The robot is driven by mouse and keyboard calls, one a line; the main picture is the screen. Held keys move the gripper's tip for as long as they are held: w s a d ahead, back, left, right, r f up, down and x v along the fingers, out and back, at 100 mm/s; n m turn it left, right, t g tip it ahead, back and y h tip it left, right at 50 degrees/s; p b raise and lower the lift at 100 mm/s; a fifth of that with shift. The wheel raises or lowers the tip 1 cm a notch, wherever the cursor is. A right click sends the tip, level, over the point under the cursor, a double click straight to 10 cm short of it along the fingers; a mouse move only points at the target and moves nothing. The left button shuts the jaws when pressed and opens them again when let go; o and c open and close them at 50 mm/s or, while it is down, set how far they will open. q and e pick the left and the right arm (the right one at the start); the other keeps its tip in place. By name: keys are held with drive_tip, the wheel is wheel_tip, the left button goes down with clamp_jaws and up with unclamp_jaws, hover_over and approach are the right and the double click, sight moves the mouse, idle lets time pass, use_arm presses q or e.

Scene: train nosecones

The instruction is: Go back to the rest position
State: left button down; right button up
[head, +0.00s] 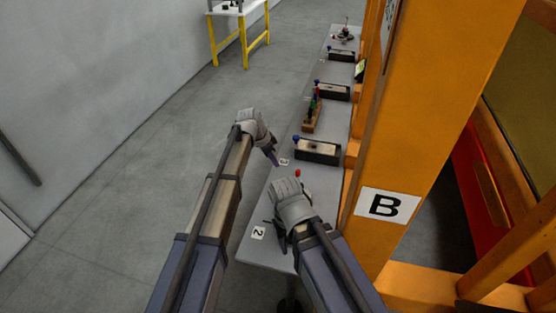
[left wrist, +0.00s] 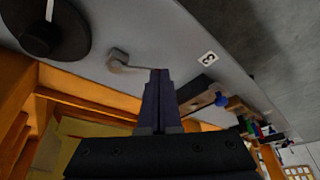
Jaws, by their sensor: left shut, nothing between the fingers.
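My left gripper (head: 272,158) is above the grey bench near the label 3, with its dark fingers pointing down. In the left wrist view its fingers (left wrist: 160,76) are together with nothing between them. My right gripper (head: 276,232) is lower in the head view, over the bench near the label 2 (head: 258,232). Its fingers are partly hidden by its own wrist, so its opening cannot be made out.
The long grey bench (head: 322,184) carries a box with a blue knob (head: 317,151) and several more devices behind it. An orange post (head: 430,120) marked B stands close on the right. The grey floor (head: 130,190) at the left is clear. A yellow-legged table (head: 242,30) stands far back.

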use_arm(q)
drive_tip(key=shift+p+v, duration=0.35)
drive_tip(key=shift+v, duration=0.45)
use_arm(e)
drive_tip(key=shift+r, duration=0.75)
